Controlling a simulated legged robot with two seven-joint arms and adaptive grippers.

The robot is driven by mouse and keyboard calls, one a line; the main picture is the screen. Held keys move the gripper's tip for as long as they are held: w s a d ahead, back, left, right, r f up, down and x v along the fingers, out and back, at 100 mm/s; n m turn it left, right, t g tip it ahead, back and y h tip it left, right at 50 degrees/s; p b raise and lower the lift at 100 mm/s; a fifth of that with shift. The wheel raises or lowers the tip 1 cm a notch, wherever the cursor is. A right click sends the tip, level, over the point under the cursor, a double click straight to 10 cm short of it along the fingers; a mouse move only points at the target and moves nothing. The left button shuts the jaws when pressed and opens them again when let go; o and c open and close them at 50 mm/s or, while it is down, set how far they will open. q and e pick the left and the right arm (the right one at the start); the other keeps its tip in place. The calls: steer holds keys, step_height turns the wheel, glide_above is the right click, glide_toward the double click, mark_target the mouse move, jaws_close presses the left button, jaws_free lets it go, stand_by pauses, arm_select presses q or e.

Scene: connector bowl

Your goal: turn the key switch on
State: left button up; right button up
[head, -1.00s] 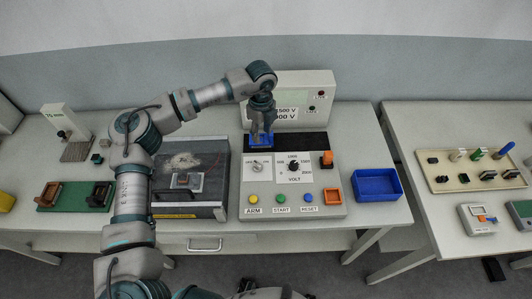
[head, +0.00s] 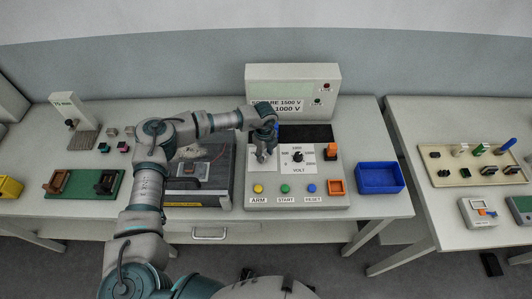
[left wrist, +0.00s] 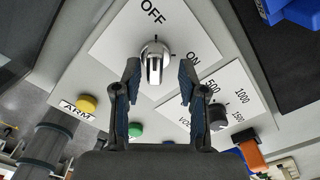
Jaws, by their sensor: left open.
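The key switch (left wrist: 153,62) is a silver knob on a white plate marked OFF and ON, seen in the left wrist view. Its raised grip lies roughly in line with the OFF side. In the head view my gripper largely covers it. My left gripper (head: 263,156) is over the switch plate at the left of the control panel (head: 300,201). In the left wrist view my left gripper (left wrist: 160,72) is open, with one finger on each side of the knob and gaps between. I cannot tell how far the fingertips are above the plate. My right gripper is not in view.
The VOLT dial (head: 298,157) is right of the switch, with an orange rocker (head: 332,149) beyond. Yellow (head: 258,189), green (head: 285,189) and blue (head: 311,188) buttons line the front. A display box (head: 292,88) stands behind. A blue bin (head: 379,178) is at right.

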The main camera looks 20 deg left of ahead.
arm_select(q)
steer(key=shift+a+f, duration=0.1)
steer(key=shift+a, duration=0.95)
steer(key=shift+c, duration=0.4)
steer(key=shift+a, duration=0.1)
steer(key=c, duration=0.4)
steer(key=shift+d, duration=0.2)
jaws_close()
steer(key=shift+d, duration=0.35)
steer(key=shift+s+d, duration=0.1)
steer(key=shift+d, duration=0.3)
steer(key=shift+a, duration=0.2)
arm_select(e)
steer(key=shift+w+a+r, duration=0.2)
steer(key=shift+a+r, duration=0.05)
